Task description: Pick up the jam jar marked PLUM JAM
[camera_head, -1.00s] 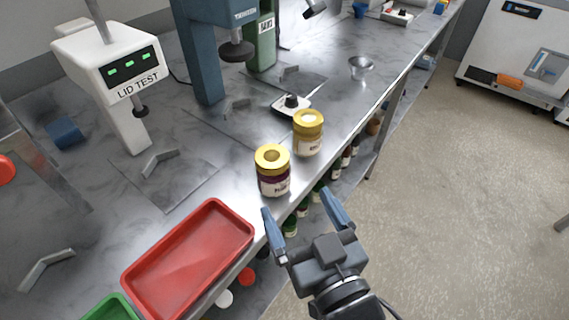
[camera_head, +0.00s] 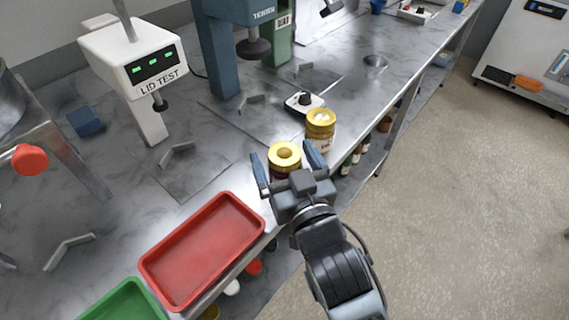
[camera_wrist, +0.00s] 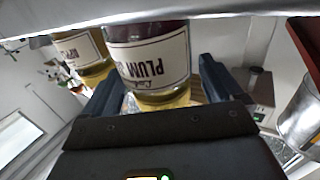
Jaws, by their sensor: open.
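The plum jam jar (camera_head: 284,155) has a gold lid and dark contents, and stands near the front edge of the metal bench. In the wrist view its white label (camera_wrist: 154,62) reads PLUM, upside down. My gripper (camera_head: 288,165) is open, with its blue fingers on either side of the jar in the head view. In the wrist view the fingers also lie left and right of the jar. Contact cannot be told. The jar's lower part is hidden behind my gripper in the head view.
A second gold-lidded jar (camera_head: 320,125) with pale contents stands just behind and right, close to my right finger. A red tray (camera_head: 150,268) and a green tray (camera_head: 122,300) lie at the left front. The lid tester (camera_head: 135,60) stands at the back left.

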